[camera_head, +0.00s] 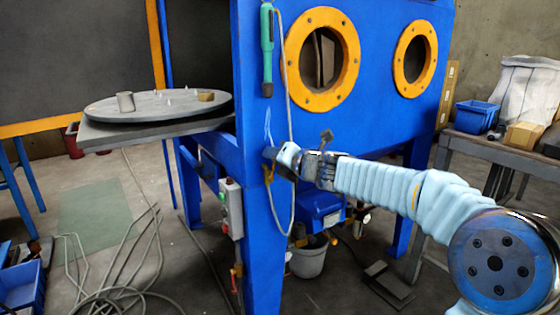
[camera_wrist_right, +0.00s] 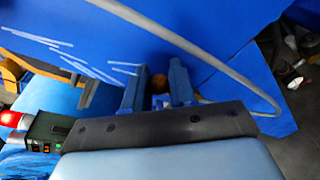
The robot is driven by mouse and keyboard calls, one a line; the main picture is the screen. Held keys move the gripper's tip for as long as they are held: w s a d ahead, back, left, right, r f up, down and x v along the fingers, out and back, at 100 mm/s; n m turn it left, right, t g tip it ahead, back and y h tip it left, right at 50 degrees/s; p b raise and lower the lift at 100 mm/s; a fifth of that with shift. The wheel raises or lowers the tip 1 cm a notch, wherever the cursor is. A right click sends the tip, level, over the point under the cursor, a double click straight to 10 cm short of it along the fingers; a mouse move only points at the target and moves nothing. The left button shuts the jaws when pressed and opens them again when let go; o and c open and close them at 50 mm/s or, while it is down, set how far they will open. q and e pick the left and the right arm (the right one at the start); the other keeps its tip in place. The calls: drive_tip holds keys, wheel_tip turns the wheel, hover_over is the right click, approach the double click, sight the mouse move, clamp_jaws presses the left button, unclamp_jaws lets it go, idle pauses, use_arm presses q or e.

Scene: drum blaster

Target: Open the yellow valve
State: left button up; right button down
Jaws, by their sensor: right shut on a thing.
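The yellow valve (camera_head: 269,174) shows as a small yellow piece on the blue cabinet's front leg, mostly hidden by my right gripper. My right gripper (camera_head: 274,156) is at the valve, its arm reaching in from the right. In the right wrist view, its two blue-looking fingers (camera_wrist_right: 158,90) stand close on either side of a small dark orange part (camera_wrist_right: 158,80), and the gripper is shut on it. How far the valve is turned cannot be told. My left gripper is not in view.
The blue blasting cabinet (camera_head: 375,110) has two orange-ringed ports. A grey hose (camera_head: 284,70) hangs down its front beside the gripper. A round turntable (camera_head: 150,107) stands at the left. A bucket (camera_head: 307,258) and loose cables (camera_head: 115,290) lie on the floor.

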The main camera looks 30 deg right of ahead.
drive_tip(key=shift+a+n, duration=0.6)
drive_tip(key=shift+a, duration=0.1)
drive_tip(key=shift+f, duration=0.1)
drive_tip(key=c, duration=1)
unclamp_jaws()
drive_tip(key=shift+d, duration=0.1)
drive_tip(key=shift+s, duration=0.1)
drive_tip(key=shift+p+v, duration=1.7)
drive_tip(key=shift+v, duration=5.15)
